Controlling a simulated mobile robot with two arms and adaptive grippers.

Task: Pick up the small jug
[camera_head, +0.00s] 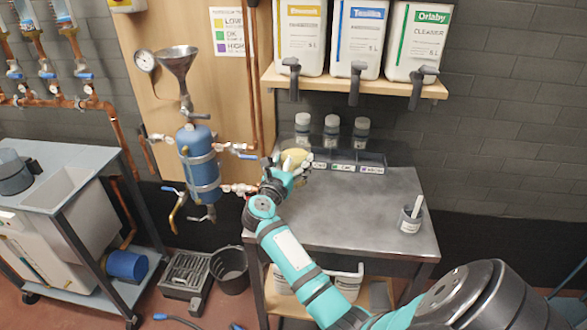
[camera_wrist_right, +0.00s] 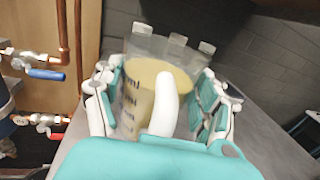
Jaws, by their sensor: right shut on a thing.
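The small jug (camera_wrist_right: 135,92) is a clear vessel with dark markings on its side and a pale yellow content. In the right wrist view it sits between the fingers of my right gripper (camera_wrist_right: 158,100), which is shut on it. In the head view the jug's yellow top (camera_head: 296,156) shows at the back left of the grey metal table (camera_head: 340,215), just beyond my right gripper (camera_head: 287,172). The fingers hide much of its lower part, and I cannot tell whether its base touches the table. My left gripper is not in view.
A blue tank (camera_head: 200,160) with pipes and valves stands close left of my right gripper. A dark labelled rack (camera_head: 345,160) and several grey-capped bottles (camera_head: 332,130) are behind it. A small cup (camera_head: 411,218) stands at the table's right. The table's middle is clear.

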